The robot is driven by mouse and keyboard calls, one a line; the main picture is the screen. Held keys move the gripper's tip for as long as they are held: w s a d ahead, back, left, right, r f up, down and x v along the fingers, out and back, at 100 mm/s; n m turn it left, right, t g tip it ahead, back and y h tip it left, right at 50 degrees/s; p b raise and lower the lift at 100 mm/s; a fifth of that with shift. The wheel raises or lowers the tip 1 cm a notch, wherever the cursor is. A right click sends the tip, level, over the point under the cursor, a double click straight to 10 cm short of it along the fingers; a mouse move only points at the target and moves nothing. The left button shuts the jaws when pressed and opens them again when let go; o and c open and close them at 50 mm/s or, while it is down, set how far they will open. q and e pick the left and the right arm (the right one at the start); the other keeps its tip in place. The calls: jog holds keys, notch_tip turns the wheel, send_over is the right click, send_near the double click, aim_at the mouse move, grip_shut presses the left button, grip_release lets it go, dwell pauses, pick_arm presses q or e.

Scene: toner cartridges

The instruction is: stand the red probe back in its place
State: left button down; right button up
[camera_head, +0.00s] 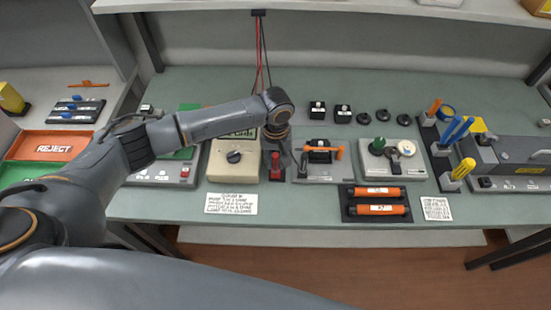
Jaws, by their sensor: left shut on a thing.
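My left gripper (281,150) points down over the bench, just right of the beige meter (222,172) with its dark dial. It is shut on the red probe (276,160), which shows as a small red piece below the fingers. A small dark holder with red parts sits right under it. The fingers and wrist hide most of the probe, so I cannot tell whether its lower end touches the holder. A red and a black lead hang from a bracket (258,13) at the back and pass behind my wrist. My right gripper is not in view.
Close on the right stands a grey fixture with an orange handle (337,153). Beyond it are a device with a green knob (379,145) and a tray with two orange cartridges (379,210). A printed card (231,204) lies in front of the meter. A red REJECT tray (55,146) is left.

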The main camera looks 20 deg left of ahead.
pick_arm(q)
jog(key=shift+f, duration=0.1)
jog(key=c, duration=1.1)
grip_release()
jog(key=shift+c, duration=0.2)
notch_tip(320, 180, up, 12)
jog(key=shift+r, duration=0.1)
